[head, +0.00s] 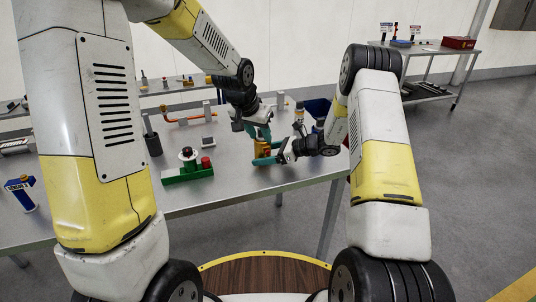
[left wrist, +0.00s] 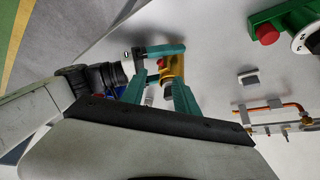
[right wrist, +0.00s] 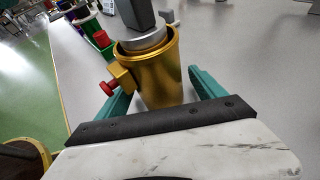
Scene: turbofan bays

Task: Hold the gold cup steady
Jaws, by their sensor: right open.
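The gold cup (head: 262,147) stands near the table's front edge, with a gold block and red knob on its side. In the right wrist view, the cup (right wrist: 158,75) is upright, with a silver cylinder (right wrist: 143,40) under a grey block in its mouth. My right gripper (right wrist: 162,92) is open, its teal fingers on either side of the cup; contact is unclear. My left gripper (head: 258,132) is above the cup, pointing down. In the left wrist view its fingers (left wrist: 161,92) are apart with a grey piece between them; whether they grip it is unclear.
A green block with a black knob and red button (head: 187,172) stands left of the cup. A dark cup (head: 153,145), an orange pipe (head: 185,120) and a small grey block (head: 208,142) are farther back.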

